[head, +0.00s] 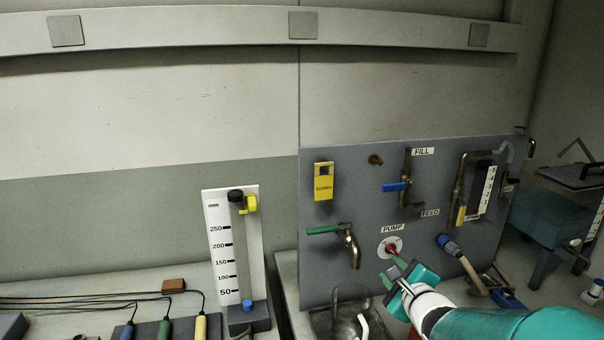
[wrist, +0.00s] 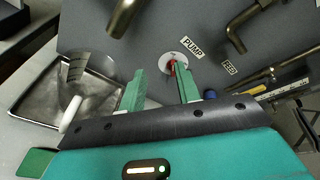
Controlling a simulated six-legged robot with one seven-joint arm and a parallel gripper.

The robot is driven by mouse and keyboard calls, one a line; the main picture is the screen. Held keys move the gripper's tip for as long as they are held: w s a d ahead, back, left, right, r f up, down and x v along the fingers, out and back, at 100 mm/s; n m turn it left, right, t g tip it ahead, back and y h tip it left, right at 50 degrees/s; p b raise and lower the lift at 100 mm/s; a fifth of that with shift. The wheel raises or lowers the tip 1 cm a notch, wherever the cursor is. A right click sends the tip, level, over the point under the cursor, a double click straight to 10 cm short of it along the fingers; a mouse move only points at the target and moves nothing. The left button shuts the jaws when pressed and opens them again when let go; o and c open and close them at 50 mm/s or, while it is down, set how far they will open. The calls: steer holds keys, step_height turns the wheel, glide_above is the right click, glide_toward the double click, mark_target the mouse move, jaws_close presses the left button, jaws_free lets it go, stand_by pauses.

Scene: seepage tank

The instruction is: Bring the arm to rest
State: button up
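My gripper (head: 394,271) is at the lower right in the head view, in front of the grey panel (head: 330,230). In the wrist view its two green fingers (wrist: 161,80) stand apart, with nothing clearly held between them. The red PUMP knob (head: 391,248) on its round white plate lies just beyond the fingertips. The knob also shows in the wrist view (wrist: 172,66), beyond the gap and partly hidden by the right finger. I cannot tell whether a finger touches it. My arm reaches in from the lower right.
A brass tap (head: 351,245) with a green lever sticks out left of my gripper, above a metal sink (head: 322,319). A blue-handled FILL valve (head: 396,187) is above. A gauge (head: 228,245) stands further left.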

steer(key=s+a+r+n+g+y, duration=0.45)
steer(key=s+a+n+y, duration=0.3)
steer(key=a+n, duration=0.5)
steer(key=s+a+f+n+g+h, duration=0.1)
steer(key=s+a+f+n+g, duration=0.2)
steer(key=s+n, duration=0.5)
steer(key=s+d+n+g+h, duration=0.2)
steer(key=s+d+n+h, duration=0.1)
steer(key=s+d+h, duration=0.5)
steer(key=shift+s+d+n, duration=0.2)
steer(key=shift+s+n, duration=0.1)
steer(key=shift+n, duration=0.05)
